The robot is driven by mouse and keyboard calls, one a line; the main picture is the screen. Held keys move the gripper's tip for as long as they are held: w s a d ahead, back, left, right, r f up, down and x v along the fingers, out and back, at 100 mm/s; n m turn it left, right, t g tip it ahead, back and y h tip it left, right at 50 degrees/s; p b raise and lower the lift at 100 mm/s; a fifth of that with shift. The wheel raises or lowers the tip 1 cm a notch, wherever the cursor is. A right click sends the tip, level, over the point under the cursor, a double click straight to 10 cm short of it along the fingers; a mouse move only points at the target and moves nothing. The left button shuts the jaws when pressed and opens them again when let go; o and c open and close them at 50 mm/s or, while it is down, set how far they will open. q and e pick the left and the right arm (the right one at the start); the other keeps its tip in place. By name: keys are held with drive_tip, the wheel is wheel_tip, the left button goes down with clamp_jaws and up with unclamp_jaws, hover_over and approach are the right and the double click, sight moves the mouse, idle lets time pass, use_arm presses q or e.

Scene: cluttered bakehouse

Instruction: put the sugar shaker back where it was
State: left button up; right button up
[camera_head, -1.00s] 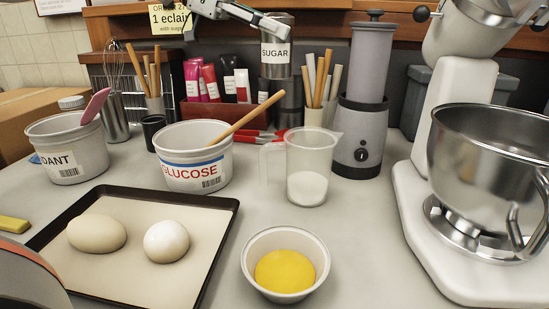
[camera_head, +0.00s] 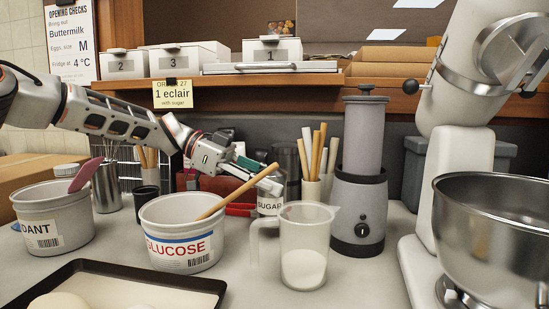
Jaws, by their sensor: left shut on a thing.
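The sugar shaker (camera_head: 269,205), with a white SUGAR label, is behind the clear measuring jug (camera_head: 304,245) and to the right of the glucose tub (camera_head: 182,238). The jug hides part of its lower right. My left gripper (camera_head: 268,186) reaches in from the left over the glucose tub and is shut on the shaker's upper part. I cannot tell whether the shaker's base touches the counter. My right gripper is not in view.
A red-handled tool (camera_head: 240,210) lies left of the shaker. A dark canister (camera_head: 287,160), a pot of wooden sticks (camera_head: 312,190) and a grey grinder (camera_head: 360,205) stand close behind and right. A wooden spoon (camera_head: 237,191) slants from the glucose tub towards the gripper.

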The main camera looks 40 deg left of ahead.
use_arm(q)
drive_tip(key=shift+f, duration=1.45)
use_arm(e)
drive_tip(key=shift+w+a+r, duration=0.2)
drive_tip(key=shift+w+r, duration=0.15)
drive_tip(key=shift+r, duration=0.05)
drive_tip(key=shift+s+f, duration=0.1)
use_arm(q)
drive_tip(key=o, duration=1.2)
drive_tip(key=shift+f, duration=0.1)
drive_tip(key=shift+o, duration=0.3)
